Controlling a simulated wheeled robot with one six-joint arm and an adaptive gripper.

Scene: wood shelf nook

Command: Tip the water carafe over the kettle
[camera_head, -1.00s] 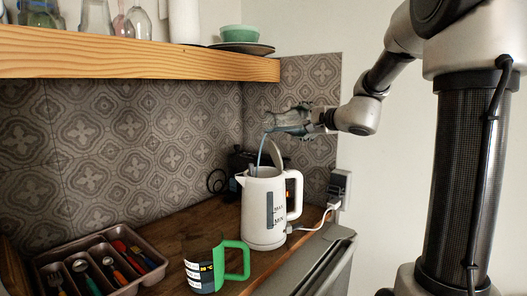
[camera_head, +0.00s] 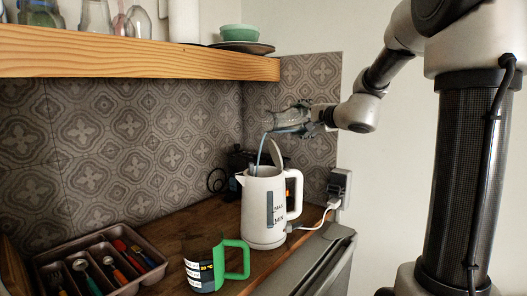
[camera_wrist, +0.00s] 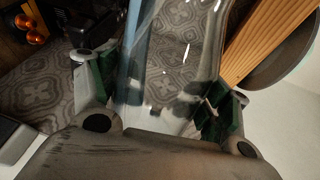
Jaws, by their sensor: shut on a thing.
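The clear water carafe (camera_head: 289,117) lies tipped nearly on its side above the white kettle (camera_head: 259,217). A thin blue stream of water (camera_head: 261,149) runs from the carafe's left end down into the kettle's open top. The kettle stands upright on the counter with its lid (camera_head: 275,153) raised. My gripper (camera_head: 311,118) is shut on the carafe from the right. In the wrist view, the clear carafe (camera_wrist: 180,50) fills the space between the green-padded fingers of my gripper (camera_wrist: 160,105). The water level inside the kettle is hard to read.
A mug with a green handle (camera_head: 205,265) stands in front of the kettle. A brown cutlery tray (camera_head: 152,279) is at the left. The wooden shelf (camera_head: 140,54) with glasses and bowls hangs above. A dark appliance (camera_head: 240,160) is behind the kettle; a socket (camera_head: 339,186) is right.

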